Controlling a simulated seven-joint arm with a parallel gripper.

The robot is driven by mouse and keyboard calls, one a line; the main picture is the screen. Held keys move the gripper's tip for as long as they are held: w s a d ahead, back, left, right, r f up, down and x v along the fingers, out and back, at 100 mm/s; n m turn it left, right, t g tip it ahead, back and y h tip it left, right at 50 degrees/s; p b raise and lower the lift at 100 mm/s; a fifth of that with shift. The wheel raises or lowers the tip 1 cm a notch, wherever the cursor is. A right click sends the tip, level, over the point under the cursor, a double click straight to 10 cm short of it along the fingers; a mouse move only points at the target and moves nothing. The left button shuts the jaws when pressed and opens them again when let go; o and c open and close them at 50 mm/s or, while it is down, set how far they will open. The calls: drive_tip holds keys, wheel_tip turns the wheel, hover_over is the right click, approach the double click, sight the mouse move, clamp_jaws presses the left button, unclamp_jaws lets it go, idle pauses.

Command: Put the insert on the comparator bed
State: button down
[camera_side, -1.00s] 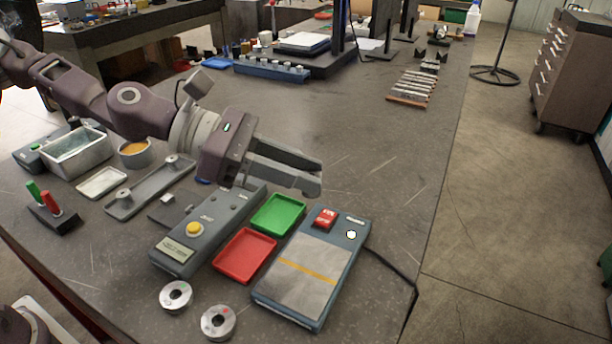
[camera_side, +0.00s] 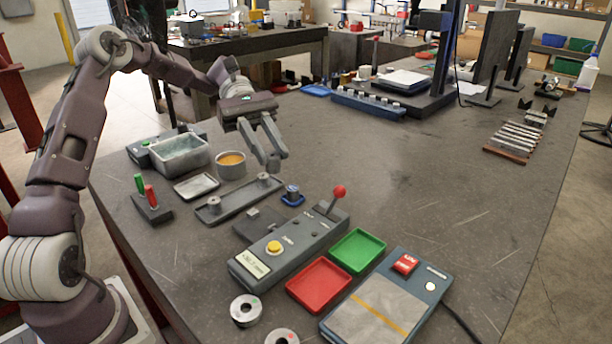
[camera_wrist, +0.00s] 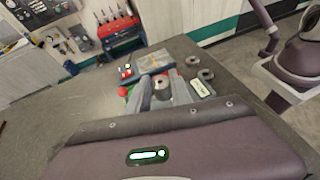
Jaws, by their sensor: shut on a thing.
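My gripper (camera_side: 273,160) hangs above the left part of the bench with its fingers pointing down. It is shut on the insert, a small grey metal cylinder that shows between the fingers in the wrist view (camera_wrist: 161,86); in the side view the fingertips mostly hide it. No label readable here tells which is the comparator.
A red tray (camera_side: 319,285) and a green tray (camera_side: 358,251) lie between console and flat device. Two metal rings (camera_side: 246,310) lie in front.

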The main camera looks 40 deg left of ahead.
drive_tip(key=shift+m+g, duration=0.3)
drive_tip(key=shift+g, duration=0.2)
drive_tip(key=shift+s+a+f, duration=0.2)
drive_tip(key=shift+a+f, duration=0.25)
drive_tip(key=shift+f, duration=1.9)
drive_tip(key=shift+s+a+f, duration=0.25)
drive_tip(key=shift+a+f, duration=0.25)
drive_tip(key=shift+f, duration=1.8)
drive_tip(key=shift+s+a+f, duration=0.2)
drive_tip(key=shift+a+f, duration=0.25)
drive_tip(key=shift+f, duration=1.9)
drive_tip(key=c, duration=1.1)
unclamp_jaws()
drive_tip(key=v, duration=0.7)
drive_tip(key=shift+r, duration=0.1)
